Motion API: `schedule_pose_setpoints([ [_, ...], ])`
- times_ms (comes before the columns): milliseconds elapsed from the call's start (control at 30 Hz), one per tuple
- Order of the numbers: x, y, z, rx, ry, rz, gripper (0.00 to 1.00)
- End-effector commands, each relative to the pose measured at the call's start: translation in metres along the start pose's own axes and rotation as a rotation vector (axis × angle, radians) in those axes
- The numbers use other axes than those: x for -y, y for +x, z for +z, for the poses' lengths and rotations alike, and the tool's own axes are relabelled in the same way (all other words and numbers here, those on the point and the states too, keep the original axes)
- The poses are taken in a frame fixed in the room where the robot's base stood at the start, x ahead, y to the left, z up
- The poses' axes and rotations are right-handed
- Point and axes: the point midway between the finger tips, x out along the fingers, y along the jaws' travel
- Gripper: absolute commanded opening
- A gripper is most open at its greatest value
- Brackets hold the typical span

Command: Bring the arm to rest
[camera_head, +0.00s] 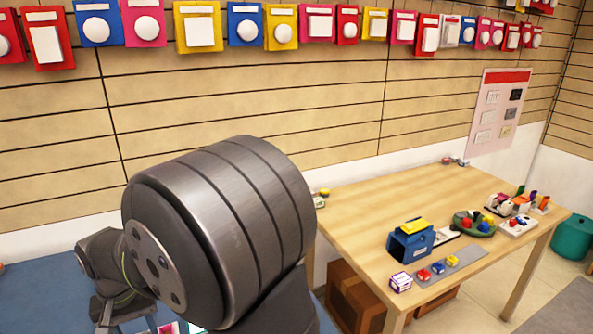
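My arm (225,230) fills the lower left of the head view, with a large grey, banded cylindrical joint in front. What looks like my gripper (108,312) is dark and partly cut off at the lower left, beside that joint. Its fingers do not show clearly, so whether it is open or shut cannot be told. It appears above a blue surface (35,295). Small pink and white items (168,327) show at the bottom edge, partly hidden by my arm.
A wooden table (375,205) stands to the right, holding a blue box (411,241), a green tray (461,230), a grey strip with small blocks and other items. Cardboard boxes (352,300) sit under it. A teal bin (573,238) stands far right. Colourful packs hang on the slatted wall.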

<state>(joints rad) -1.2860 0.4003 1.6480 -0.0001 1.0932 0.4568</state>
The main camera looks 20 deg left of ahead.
Motion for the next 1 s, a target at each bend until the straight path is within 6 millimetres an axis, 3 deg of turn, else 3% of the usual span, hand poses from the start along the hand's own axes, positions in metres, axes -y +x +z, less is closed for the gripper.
schedule_pose_setpoints([
  [167,0.0,-0.038,-0.001,-0.005,0.0,-0.002,0.49],
  [200,0.0,-0.037,0.0,0.0,0.0,0.0,0.49],
  [1000,-0.001,0.13,0.001,0.005,0.0,0.003,0.49],
])
